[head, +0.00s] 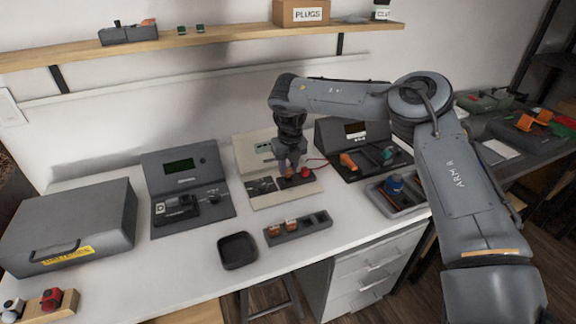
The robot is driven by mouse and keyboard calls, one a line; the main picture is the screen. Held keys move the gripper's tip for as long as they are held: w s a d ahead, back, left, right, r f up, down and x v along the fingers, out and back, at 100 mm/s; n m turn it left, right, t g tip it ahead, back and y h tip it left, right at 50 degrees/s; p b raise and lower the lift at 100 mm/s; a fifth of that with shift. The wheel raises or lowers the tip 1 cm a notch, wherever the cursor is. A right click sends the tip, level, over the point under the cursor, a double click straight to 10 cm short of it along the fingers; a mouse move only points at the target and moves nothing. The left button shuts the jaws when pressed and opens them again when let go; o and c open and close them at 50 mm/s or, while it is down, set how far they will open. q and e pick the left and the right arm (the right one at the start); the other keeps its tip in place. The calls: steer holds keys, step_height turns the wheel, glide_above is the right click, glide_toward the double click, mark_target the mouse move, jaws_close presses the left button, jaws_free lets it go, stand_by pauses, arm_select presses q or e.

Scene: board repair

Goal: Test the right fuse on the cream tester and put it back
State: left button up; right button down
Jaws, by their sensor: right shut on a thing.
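The cream tester (244,154) stands at the back middle of the bench, with a small display on its upright panel and a dark socket block on its base. My right gripper (291,165) points down over that block and is shut on a fuse (289,171). Only a small brownish part of the fuse shows, and I cannot tell whether it is seated in the block. A red round part (305,172) is just right of the fuse. My left gripper is out of view.
A grey tester (187,165) stands left and a dark station (335,133) right of the cream one. A black tray (238,250) lies in front. A grey case (70,225) fills the left; a tray with a blue item (395,185) is at right.

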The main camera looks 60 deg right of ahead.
steer(key=shift+p, duration=0.3)
stand_by(0.6)
stand_by(0.9)
stand_by(0.6)
steer(key=shift+f, duration=0.4)
stand_by(0.4)
steer(key=shift+f, duration=0.1)
stand_by(0.6)
steer(key=shift+f, duration=0.2)
stand_by(0.4)
steer(key=shift+f, duration=0.3)
stand_by(0.4)
steer(key=c, duration=0.8)
jaws_free()
steer(key=o, duration=0.3)
